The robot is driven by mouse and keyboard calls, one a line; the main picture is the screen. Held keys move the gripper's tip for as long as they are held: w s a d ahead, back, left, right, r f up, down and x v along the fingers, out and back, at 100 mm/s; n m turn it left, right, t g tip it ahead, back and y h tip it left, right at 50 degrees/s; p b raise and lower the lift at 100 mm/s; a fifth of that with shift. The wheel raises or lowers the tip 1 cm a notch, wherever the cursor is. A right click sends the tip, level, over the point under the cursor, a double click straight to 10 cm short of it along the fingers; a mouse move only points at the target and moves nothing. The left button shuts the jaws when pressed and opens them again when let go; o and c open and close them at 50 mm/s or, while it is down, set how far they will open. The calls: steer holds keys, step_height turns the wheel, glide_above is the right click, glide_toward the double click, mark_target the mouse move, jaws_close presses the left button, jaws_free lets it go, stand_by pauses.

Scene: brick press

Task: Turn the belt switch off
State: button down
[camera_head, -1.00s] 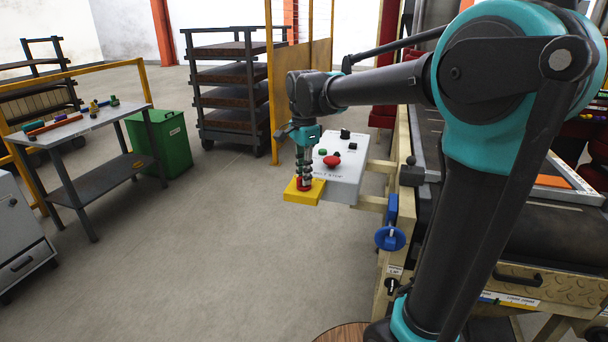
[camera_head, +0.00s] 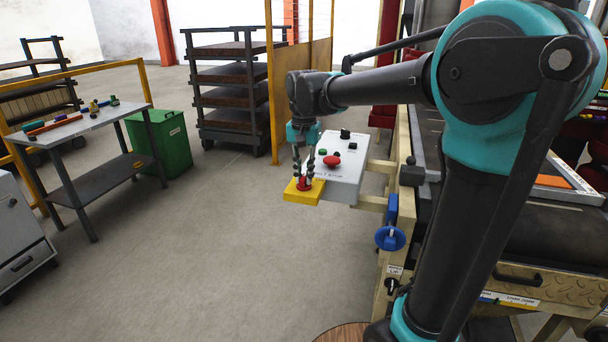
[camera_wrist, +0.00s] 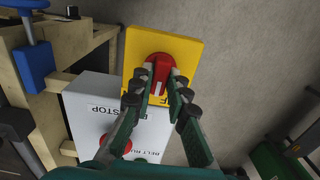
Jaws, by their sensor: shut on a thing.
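The belt switch is a red rotary knob (camera_head: 305,186) on a yellow plate (camera_head: 291,197) at the near left end of the control box. The knob (camera_wrist: 160,62) and the yellow plate (camera_wrist: 192,42) also show in the wrist view. My gripper (camera_head: 304,180) points down over the plate. In the wrist view, my gripper (camera_wrist: 162,79) has its fingertips on both sides of the knob's raised bar, shut on it. The fingers cover most of the plate's lettering; only an "F" shows, so I cannot read the switch position.
The light grey control box (camera_head: 347,184) carries a red mushroom button (camera_head: 332,160), a green button (camera_head: 323,152) and a black knob (camera_head: 345,133). A blue handwheel (camera_head: 390,238) sits to the right below. Open floor lies left, before a worktable (camera_head: 85,128) and green bin (camera_head: 172,150).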

mark_target(304, 176)
steer(key=n, duration=0.4)
steer(key=shift+n, duration=2.5)
steer(key=c, duration=1.5)
jaws_free()
step_height(304, 176, up, 12)
steer(key=shift+r, duration=0.1)
